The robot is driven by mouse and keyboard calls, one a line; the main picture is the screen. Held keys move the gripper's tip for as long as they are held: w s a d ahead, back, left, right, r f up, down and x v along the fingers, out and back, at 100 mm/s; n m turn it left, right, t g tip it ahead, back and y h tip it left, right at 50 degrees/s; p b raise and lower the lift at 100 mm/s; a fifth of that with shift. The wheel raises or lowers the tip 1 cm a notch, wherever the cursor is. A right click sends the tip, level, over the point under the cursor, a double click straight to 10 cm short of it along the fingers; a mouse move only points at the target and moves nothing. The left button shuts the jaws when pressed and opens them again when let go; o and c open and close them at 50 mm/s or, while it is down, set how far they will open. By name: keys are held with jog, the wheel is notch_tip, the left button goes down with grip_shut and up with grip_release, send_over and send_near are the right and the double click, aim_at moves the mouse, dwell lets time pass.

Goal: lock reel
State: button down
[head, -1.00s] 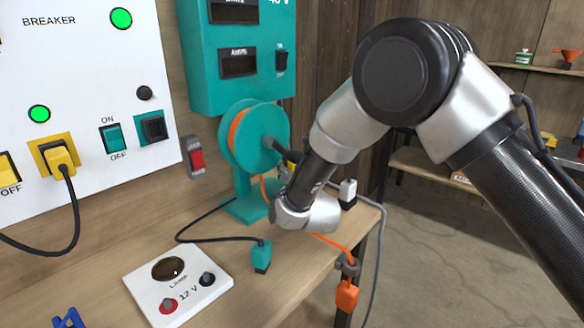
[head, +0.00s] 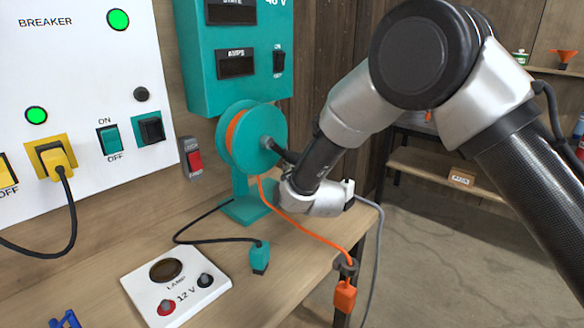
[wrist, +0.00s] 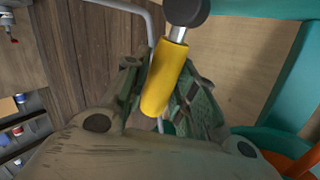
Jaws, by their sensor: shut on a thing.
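The teal reel (head: 226,145) with orange cord wound on it stands on the workbench on a teal foot. A dark crank arm (head: 283,152) leads from its hub toward the right, where my wrist hides its end. In the wrist view, my gripper (wrist: 160,80) is shut on a yellow handle (wrist: 165,78) with a grey rod and a black round end. The fingers lie on both sides of it. In the head view my fingers are hidden behind my wrist.
The orange cord (head: 310,235) runs over the bench edge to an orange plug (head: 344,297). A teal plug (head: 260,257) on a black cord and a white lamp panel (head: 175,285) lie on the bench. A teal supply box (head: 235,95) hangs above the reel.

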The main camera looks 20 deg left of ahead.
jog(key=c, duration=1.1)
grip_release()
jog(key=shift+c, duration=0.2)
